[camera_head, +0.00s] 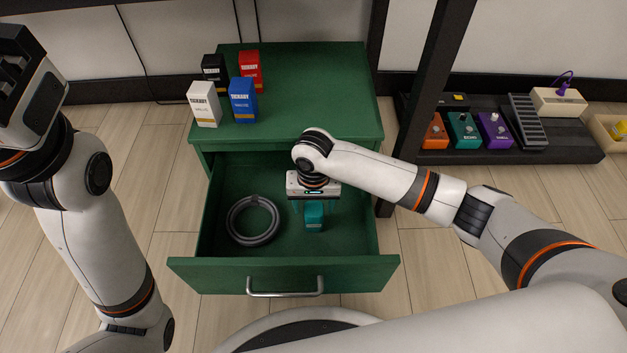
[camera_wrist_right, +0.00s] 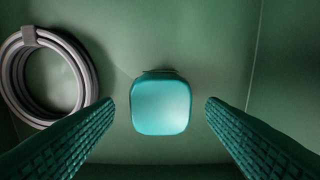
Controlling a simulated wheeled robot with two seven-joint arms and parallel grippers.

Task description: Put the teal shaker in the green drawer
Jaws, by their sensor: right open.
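The teal shaker (camera_head: 314,217) is inside the pulled-out green drawer (camera_head: 283,276), right of the drawer's middle. In the right wrist view the teal shaker (camera_wrist_right: 160,104) shows from above, between the fingers and apart from both. My right gripper (camera_head: 314,208) is over the shaker, inside the drawer, with its fingers spread; they also show in the right wrist view (camera_wrist_right: 160,110). My left gripper (camera_head: 18,75) is at the upper left, far from the drawer; its finger spacing is unclear.
A coiled grey hose (camera_head: 232,222) lies in the drawer, left of the shaker. Black, red, white and blue boxes (camera_head: 243,107) stand on the green cabinet top (camera_head: 310,90). A dark post (camera_head: 428,90) and a pedal board (camera_head: 560,155) stand at the right.

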